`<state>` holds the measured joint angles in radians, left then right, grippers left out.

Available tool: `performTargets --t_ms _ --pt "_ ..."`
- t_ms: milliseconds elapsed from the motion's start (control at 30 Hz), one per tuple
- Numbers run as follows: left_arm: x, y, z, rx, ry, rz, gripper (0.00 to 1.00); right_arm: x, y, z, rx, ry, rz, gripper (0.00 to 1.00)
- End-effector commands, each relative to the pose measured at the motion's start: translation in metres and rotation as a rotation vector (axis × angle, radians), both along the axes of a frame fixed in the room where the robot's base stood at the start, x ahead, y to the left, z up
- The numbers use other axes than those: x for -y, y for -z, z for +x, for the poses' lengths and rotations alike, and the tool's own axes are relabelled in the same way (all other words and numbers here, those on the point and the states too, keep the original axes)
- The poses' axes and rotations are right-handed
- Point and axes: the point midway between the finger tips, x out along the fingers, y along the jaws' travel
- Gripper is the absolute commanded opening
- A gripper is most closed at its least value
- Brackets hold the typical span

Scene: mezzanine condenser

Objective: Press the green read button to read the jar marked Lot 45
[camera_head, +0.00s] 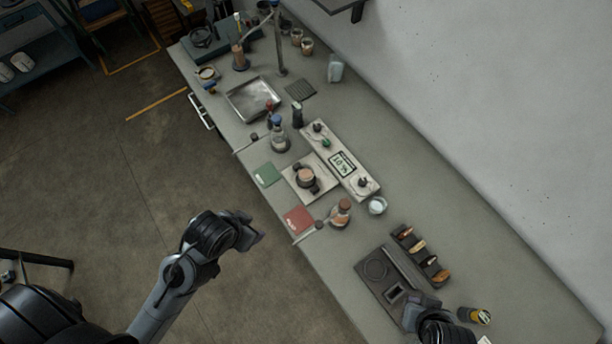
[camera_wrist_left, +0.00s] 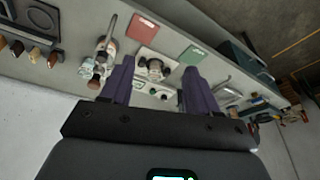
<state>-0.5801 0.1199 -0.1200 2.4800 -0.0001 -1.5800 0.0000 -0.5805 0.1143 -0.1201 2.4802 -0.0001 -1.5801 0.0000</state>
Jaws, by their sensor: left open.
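A green button (camera_head: 326,142) sits on a pale panel (camera_head: 350,172) with black knobs and a small display. I cannot read a Lot 45 label on any jar. My left gripper (camera_head: 254,232) is over the floor in front of the bench, apart from the panel. In the left wrist view its fingers (camera_wrist_left: 157,85) are spread and empty, with the panel (camera_wrist_left: 153,88) seen beyond them. My right gripper (camera_head: 418,309) is at the bottom, its fingers unclear.
A green card (camera_head: 266,174) and a red card (camera_head: 298,218) lie beside the plate. Flasks (camera_head: 279,138) (camera_head: 341,212) stand near its two sides. A dark device (camera_head: 372,270) and a rack of small samples (camera_head: 420,252) lie nearer. A metal tray (camera_head: 252,98) is farther back.

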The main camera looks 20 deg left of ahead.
Motion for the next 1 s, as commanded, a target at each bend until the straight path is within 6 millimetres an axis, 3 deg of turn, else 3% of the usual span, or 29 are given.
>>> performTargets --t_ms 33,400,1000 --pt "0.0 0.0 0.0 0.0 0.0 0.0 0.53 0.0 0.0 0.0 0.0 0.0 0.0 0.0" --pt "0.0 0.0 0.0 0.0 0.0 0.0 0.0 0.001 0.0003 -0.0001 0.0 -0.003 -0.004 0.0" --pt "0.0 0.0 0.0001 0.0 0.0 0.0 0.0 0.002 0.0003 -0.0001 0.0 -0.006 -0.008 0.0"
